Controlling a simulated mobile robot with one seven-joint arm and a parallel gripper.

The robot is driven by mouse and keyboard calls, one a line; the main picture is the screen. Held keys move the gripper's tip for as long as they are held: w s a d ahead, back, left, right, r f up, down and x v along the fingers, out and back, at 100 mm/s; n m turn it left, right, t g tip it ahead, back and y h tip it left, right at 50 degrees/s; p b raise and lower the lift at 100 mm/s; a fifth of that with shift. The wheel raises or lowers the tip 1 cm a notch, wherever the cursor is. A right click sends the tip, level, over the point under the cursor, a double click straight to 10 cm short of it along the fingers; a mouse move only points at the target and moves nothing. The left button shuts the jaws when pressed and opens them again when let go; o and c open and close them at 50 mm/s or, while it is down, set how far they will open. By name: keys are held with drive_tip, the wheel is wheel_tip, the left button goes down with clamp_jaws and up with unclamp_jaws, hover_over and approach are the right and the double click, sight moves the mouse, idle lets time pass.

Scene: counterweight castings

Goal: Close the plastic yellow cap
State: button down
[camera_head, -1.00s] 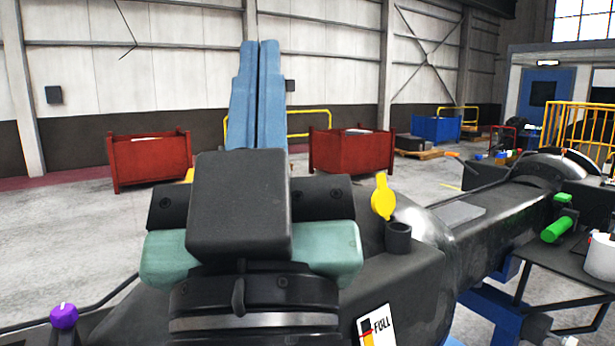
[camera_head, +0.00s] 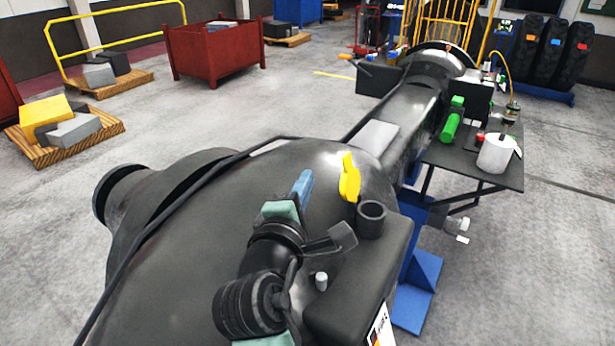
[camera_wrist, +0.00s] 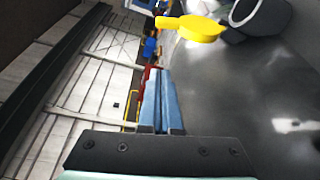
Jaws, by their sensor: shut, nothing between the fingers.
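The yellow cap (camera_head: 349,178) stands open and tilted up beside the short black filler neck (camera_head: 371,220), whose round mouth is uncovered. In the wrist view the cap (camera_wrist: 192,27) is at the upper middle, with the neck (camera_wrist: 262,14) to its right. My gripper (camera_head: 306,178) is to the left of the cap, its blue fingers together and empty. In the wrist view the fingers (camera_wrist: 158,80) point up the picture, below and left of the cap, with a gap between. The cap's hinge is not clear.
The neck rises from a large dark casting (camera_head: 190,240) beneath my arm. A dark side table (camera_head: 500,170) at right holds a green-handled item (camera_head: 451,122) and a white container (camera_head: 496,153). A red bin (camera_head: 215,55) and loaded pallets stand on the floor behind.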

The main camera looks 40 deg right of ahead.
sight(349, 177)
drive_tip(key=p+x, duration=0.1)
drive_tip(key=x, duration=0.2)
drive_tip(key=p+x, duration=0.1)
drive_tip(key=x, duration=0.3)
drive_tip(key=shift+d+r, duration=0.15)
drive_tip(key=shift+r, duration=0.05)
drive_tip(key=shift+s+d+r+p, duration=0.2)
drive_tip(key=shift+s+p, duration=0.35)
drive_tip(key=shift+s, duration=0.05)
drive_tip(key=shift+s+d+r+p, duration=0.15)
drive_tip(key=shift+s+d+p, duration=0.1)
drive_tip(key=shift+s+p, duration=0.3)
drive_tip(key=shift+s+d+r+p, duration=0.1)
drive_tip(key=shift+s+d+p, duration=0.15)
drive_tip(key=shift+s, duration=0.5)
